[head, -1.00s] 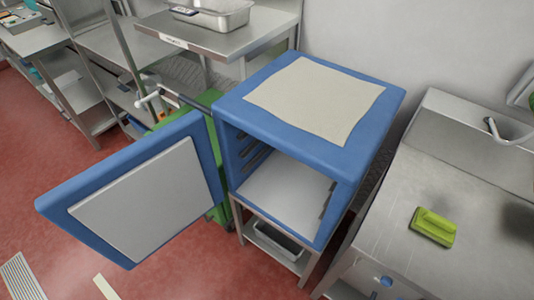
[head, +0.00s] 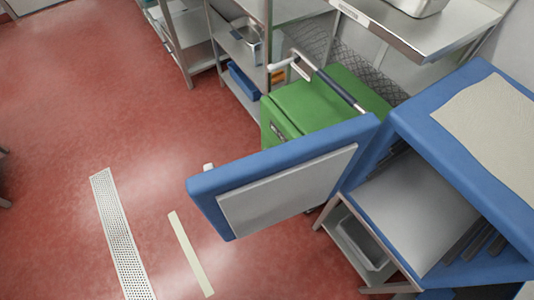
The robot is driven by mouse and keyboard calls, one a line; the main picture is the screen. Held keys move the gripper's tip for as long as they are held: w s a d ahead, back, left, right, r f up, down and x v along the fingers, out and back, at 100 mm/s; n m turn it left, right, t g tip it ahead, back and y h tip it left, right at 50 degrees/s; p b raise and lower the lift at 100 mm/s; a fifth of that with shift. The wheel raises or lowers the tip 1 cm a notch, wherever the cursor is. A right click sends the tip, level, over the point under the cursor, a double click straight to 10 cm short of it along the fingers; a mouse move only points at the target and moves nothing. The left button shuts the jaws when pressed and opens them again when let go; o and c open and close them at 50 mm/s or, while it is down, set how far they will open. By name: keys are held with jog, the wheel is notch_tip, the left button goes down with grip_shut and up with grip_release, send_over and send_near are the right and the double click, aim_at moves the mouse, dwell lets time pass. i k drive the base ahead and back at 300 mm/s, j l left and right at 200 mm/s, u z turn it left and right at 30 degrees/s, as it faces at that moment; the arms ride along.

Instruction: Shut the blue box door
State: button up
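The blue box (head: 425,138) stands on a metal stand at the right of the head view, its right side cut off by the frame. Its front is open and shows a pale inner floor and slotted side rails. The blue door (head: 213,197) is swung wide open, hinged on the box's left front edge. It reaches out to the left, with its light grey inner panel (head: 285,190) facing me. My gripper is not in the head view.
A green wheeled bin (head: 330,98) with a bar handle stands behind the door. Metal shelving (head: 185,45) and a steel table (head: 415,38) are at the back. A floor drain (head: 122,235) and a pale strip (head: 190,253) lie on the open red floor at left.

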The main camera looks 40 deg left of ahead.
aim_at(244, 197)
jog(key=j+z, duration=0.1)
jog(key=j, duration=0.4)
jog(key=j+z, duration=0.1)
jog(key=j, duration=0.35)
jog(key=k+j+z, duration=0.1)
jog(key=j, duration=0.35)
jog(key=j+z, duration=0.1)
jog(key=j, duration=0.4)
jog(key=k+j+z, duration=0.1)
jog(key=j, duration=0.35)
jog(key=k+j+z, duration=0.15)
jog(key=j, duration=0.6)
jog(key=k+j, duration=0.1)
jog(key=j, duration=0.25)
jog(key=j+u, duration=0.35)
jog(key=j, duration=0.85)
jog(key=i, duration=0.05)
